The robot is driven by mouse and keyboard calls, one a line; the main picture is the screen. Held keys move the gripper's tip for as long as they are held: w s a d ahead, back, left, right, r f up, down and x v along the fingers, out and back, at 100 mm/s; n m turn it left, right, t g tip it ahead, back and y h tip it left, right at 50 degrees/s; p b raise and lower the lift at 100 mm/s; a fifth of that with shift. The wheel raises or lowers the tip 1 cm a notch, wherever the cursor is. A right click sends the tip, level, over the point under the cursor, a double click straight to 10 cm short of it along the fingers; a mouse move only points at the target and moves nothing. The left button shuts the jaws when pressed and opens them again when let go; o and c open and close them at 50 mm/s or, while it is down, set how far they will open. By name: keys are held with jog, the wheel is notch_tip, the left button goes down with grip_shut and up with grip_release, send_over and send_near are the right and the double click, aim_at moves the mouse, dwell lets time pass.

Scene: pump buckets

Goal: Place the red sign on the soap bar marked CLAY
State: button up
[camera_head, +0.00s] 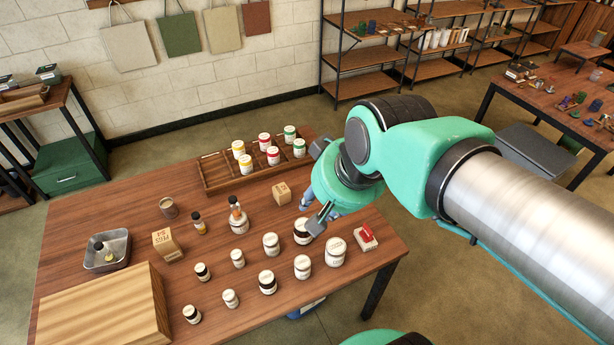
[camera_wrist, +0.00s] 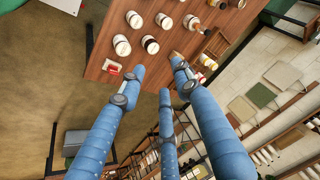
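A small red piece (camera_head: 366,233), which looks like the red sign, lies on a white block (camera_head: 366,242) near the right end of the wooden table. In the wrist view the red piece (camera_wrist: 112,67) shows on the white block near the table edge. Any lettering on that block is too small to read. A tan block with dark printing (camera_head: 166,244) stands at the left, and a smaller tan block (camera_head: 281,193) stands near the tray. I cannot read CLAY on either. My gripper (camera_wrist: 160,76) has its blue fingers apart and empty, above the table's right part.
Several white jars (camera_head: 302,266) stand in rows across the front of the table, some close to the white block. A wooden tray (camera_head: 215,178) holds coloured-lid jars behind. A metal pan (camera_head: 106,250) and a large wooden box (camera_head: 100,312) are at the left.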

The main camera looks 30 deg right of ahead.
jog(key=s+r+n, duration=0.2)
jog(key=shift+s+a+n, duration=0.1)
jog(key=shift+s+n, duration=0.05)
jog(key=shift+n, duration=0.25)
dwell(1.1)
